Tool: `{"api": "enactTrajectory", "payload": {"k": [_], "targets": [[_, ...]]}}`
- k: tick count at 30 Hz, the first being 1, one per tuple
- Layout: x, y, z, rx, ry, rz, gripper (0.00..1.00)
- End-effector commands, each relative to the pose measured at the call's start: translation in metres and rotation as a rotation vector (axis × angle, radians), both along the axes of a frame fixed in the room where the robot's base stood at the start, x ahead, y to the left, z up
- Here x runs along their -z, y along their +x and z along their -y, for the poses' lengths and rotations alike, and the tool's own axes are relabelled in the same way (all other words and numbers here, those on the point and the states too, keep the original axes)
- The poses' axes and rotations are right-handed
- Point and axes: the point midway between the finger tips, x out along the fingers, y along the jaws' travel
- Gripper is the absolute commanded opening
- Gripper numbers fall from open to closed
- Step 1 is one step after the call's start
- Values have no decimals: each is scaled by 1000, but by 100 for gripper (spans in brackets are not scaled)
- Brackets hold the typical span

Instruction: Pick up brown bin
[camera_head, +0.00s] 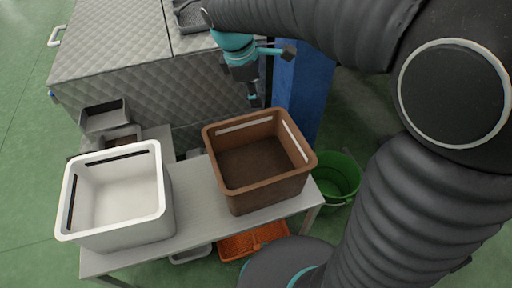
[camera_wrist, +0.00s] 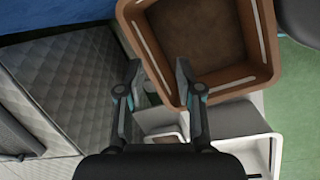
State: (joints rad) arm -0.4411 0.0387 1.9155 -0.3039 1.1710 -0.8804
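The brown bin (camera_head: 258,190) stands upright on a light grey table, towards its right end, and looks empty. In the wrist view the brown bin (camera_wrist: 238,84) fills the upper right, with its rim and inside showing. My gripper (camera_head: 254,101) is behind the bin in the head view, above its far rim. In the wrist view my gripper (camera_wrist: 158,72) is open, its two fingers apart with nothing held. The right fingertip overlaps the bin's near-left rim in the picture; I cannot tell whether it touches.
A white bin (camera_head: 157,218) stands left of the brown one on the table (camera_head: 203,203). A green bucket (camera_head: 338,190) and an orange tray (camera_head: 236,246) are lower down. A quilted metal machine (camera_head: 150,55) and a blue post (camera_head: 303,90) stand behind.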

Motion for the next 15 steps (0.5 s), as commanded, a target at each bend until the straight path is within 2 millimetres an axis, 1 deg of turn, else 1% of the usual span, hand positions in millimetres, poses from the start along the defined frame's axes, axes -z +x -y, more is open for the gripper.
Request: {"api": "enactTrajectory", "payload": {"k": [1,6,10,12,15], "targets": [[10,9,-13,-67,-32,-28,36],[30,29,-47,-264,-122,-103,36],[41,38,-63,-359,-167,-139,36],[44,41,-69,-388,-181,-151,36],[50,43,-71,-409,-192,-161,36]]}}
